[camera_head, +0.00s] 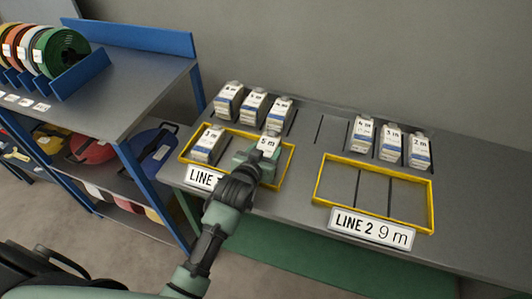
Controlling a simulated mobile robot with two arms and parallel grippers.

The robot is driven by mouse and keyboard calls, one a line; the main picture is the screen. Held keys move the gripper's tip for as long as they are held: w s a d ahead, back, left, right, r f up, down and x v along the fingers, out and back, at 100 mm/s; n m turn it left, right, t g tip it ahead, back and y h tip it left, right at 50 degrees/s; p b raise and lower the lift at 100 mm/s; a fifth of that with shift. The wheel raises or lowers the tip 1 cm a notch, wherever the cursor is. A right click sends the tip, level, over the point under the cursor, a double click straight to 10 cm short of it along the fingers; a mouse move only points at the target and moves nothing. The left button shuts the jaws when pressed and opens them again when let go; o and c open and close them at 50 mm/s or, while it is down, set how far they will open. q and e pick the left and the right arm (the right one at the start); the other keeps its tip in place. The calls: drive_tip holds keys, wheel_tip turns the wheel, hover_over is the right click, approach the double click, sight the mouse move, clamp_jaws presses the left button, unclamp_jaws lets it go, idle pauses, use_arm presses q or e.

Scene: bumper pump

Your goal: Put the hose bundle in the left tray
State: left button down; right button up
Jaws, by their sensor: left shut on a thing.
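My left gripper (255,162) is shut on a white hose bundle (268,146) whose label seems to read 5 m. The gripper hides part of the bundle. It is at the right part of the left tray, a yellow-framed area (284,172) with a LINE 1 sign partly covered by my arm. I cannot tell whether the held bundle touches the tray floor. Another white bundle (207,146), seemingly labelled 3 m, stands in the tray's left part. My right gripper is not in view.
Three white bundles (254,104) stand behind the left tray. Three more (391,141) stand behind the right yellow tray (433,205), which is empty and signed LINE 2 9 m (372,228). A blue-framed shelf (150,65) with coloured hose reels stands at the left.

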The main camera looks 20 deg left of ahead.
use_arm(q)
drive_tip(key=shift+f, duration=0.45)
drive_tip(key=c, duration=0.6)
unclamp_jaws()
drive_tip(key=shift+f, duration=0.25)
drive_tip(key=shift+r, duration=0.15)
drive_tip(key=v, duration=1.2)
drive_tip(key=shift+s, duration=0.1)
